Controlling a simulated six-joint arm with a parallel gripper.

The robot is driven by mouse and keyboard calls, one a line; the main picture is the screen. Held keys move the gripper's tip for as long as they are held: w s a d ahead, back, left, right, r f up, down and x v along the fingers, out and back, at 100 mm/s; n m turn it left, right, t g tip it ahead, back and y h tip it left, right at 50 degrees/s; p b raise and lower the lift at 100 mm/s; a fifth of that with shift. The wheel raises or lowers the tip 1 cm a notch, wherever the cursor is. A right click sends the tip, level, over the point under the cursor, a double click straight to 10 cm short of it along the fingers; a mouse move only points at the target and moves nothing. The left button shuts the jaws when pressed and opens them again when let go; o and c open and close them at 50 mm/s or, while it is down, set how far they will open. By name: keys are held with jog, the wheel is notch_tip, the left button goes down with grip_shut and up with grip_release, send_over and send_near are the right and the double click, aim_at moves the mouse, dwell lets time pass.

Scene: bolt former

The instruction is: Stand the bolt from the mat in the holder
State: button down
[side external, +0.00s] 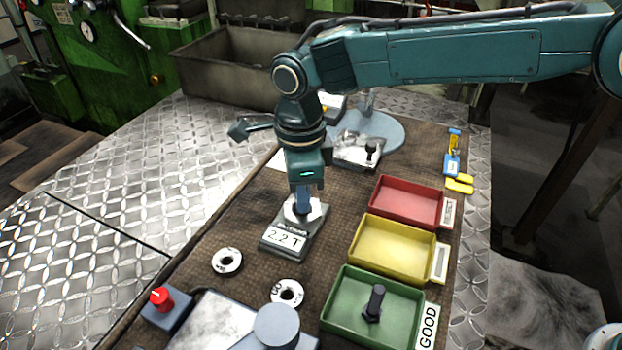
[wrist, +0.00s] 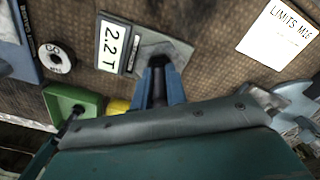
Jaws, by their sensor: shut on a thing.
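No thing is plainly marked as the holder. The brown mat (side external: 235,225) lies under the block.
Red (side external: 408,203), yellow (side external: 392,248) and green (side external: 345,325) trays stand at the right; a dark bolt (side external: 375,302) is in the green one. Two ring gauges (side external: 227,261) lie at the front left. A red button (side external: 161,298) is nearby. A metal piece (side external: 350,152) stands behind my gripper.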

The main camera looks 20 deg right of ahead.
jog(key=shift+f, duration=0.4)
dwell(0.3)
jog(key=c, duration=1.3)
grip_release()
notch_tip(320, 180, up, 14)
jog(key=shift+f, duration=0.1)
